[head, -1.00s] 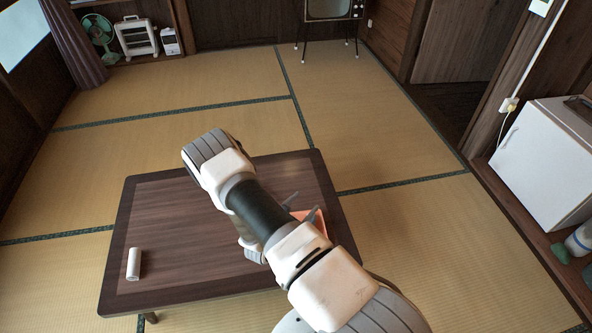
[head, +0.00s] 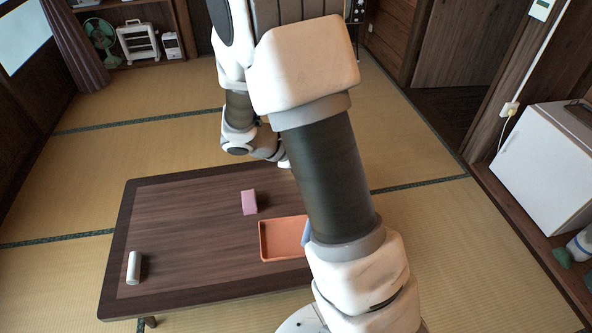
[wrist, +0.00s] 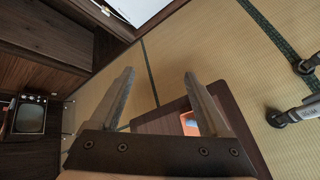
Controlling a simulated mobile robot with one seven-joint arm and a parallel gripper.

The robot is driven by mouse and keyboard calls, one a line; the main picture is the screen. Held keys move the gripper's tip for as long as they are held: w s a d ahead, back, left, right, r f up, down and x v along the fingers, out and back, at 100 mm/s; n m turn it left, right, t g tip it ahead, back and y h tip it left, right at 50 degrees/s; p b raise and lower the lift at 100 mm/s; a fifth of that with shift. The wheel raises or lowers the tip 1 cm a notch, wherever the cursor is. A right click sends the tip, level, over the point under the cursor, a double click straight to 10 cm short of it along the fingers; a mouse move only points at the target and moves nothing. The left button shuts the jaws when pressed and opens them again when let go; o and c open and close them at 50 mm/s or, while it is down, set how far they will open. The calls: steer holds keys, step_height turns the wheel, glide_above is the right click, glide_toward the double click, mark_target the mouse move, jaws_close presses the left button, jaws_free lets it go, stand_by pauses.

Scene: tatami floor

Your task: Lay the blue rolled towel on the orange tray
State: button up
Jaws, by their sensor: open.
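The orange tray (head: 280,240) lies on the low table, its right part hidden behind my arm in the head view. A narrow strip of the blue rolled towel (head: 306,232) shows at the tray's right visible part, beside my arm; most of the towel is hidden. In the wrist view a small piece of the orange tray (wrist: 187,121) shows near the right finger. My gripper (wrist: 159,74) is open, with nothing between its fingers. It is held away from the tray, and my arm hides it in the head view.
A pink block (head: 249,202) stands on the low dark table (head: 190,225) behind the tray. The table's middle left is clear. A white fridge (head: 548,165) is at the right and a television (wrist: 29,116) at the wrist view's left.

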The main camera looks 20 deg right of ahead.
steer(key=s+a+r+m+t+y, duration=0.6)
steer(key=s+a+r+m+y, duration=0.2)
steer(key=s+a+r+y, duration=0.3)
steer(key=shift+s+a+r, duration=1.75)
steer(key=shift+s+r, duration=0.6)
steer(key=shift+r, duration=0.5)
step_height(320, 180, up, 18)
steer(key=p, duration=1.7)
steer(key=shift+f, duration=0.25)
